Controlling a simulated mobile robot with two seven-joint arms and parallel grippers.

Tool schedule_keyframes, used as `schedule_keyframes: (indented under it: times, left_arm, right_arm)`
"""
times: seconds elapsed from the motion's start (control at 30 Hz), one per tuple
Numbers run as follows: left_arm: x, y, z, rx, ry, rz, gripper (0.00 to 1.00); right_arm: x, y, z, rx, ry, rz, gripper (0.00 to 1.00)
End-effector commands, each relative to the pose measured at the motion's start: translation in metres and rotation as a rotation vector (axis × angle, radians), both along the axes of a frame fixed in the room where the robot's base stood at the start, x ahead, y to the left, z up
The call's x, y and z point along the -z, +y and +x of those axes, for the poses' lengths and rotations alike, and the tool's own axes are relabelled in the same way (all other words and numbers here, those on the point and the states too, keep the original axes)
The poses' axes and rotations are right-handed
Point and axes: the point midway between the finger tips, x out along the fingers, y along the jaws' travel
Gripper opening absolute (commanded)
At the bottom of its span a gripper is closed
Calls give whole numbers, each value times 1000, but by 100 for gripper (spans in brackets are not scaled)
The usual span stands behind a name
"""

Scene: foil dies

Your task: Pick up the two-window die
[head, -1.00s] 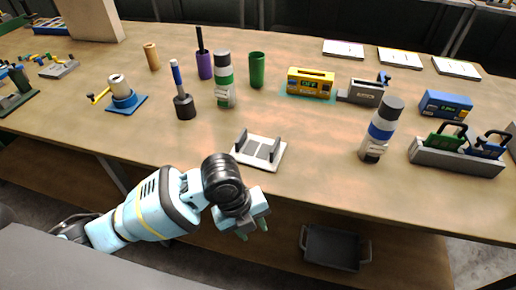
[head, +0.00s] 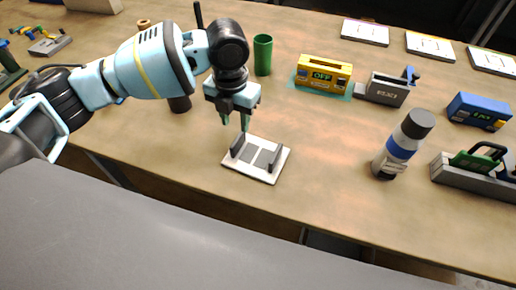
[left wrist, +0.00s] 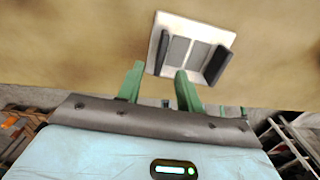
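A white plate (head: 255,158) with two grey rectangular panels and a dark upright piece at each of two opposite sides lies flat on the wooden table; the two panels look like two windows. It also shows in the left wrist view (left wrist: 188,50), just beyond the fingertips. My left gripper (head: 234,121) points down over the table, just behind and left of the plate in the head view. Its green fingers (left wrist: 158,82) are apart with nothing between them, and they do not appear to touch the plate. My right gripper is not in view.
A grey-and-blue bottle (head: 403,145) stands right of the plate. A grey rack (head: 470,175) with a green-handled piece is at the far right. A yellow box (head: 324,73), grey device (head: 387,90) and green cup (head: 262,55) stand behind. Table around the plate is clear.

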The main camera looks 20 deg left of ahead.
Motion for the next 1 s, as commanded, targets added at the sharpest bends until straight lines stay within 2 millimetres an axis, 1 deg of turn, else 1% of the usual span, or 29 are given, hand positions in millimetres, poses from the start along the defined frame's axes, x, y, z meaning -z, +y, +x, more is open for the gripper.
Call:
schedule_keyframes:
  times: [0.07, 0.2, 0.47, 0.7, 0.8, 1.0]
  left_arm:
    - [7, 0, 0, -1, 3, 1, 36]
    - [21, 0, -1, -1, 3, 0, 36]
    - [31, -1, -1, -1, 0, 0, 36]
    - [64, -2, -3, -1, 1, 1, 36]
    - [73, -2, -3, 0, 0, 0, 36]
    - [77, -2, -3, -1, -2, 0, 36]
  right_arm:
    - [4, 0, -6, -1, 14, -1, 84]
    - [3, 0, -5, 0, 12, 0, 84]
    - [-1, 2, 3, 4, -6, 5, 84]
    - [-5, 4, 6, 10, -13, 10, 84]
    - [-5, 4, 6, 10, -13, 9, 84]
    - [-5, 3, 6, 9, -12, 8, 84]
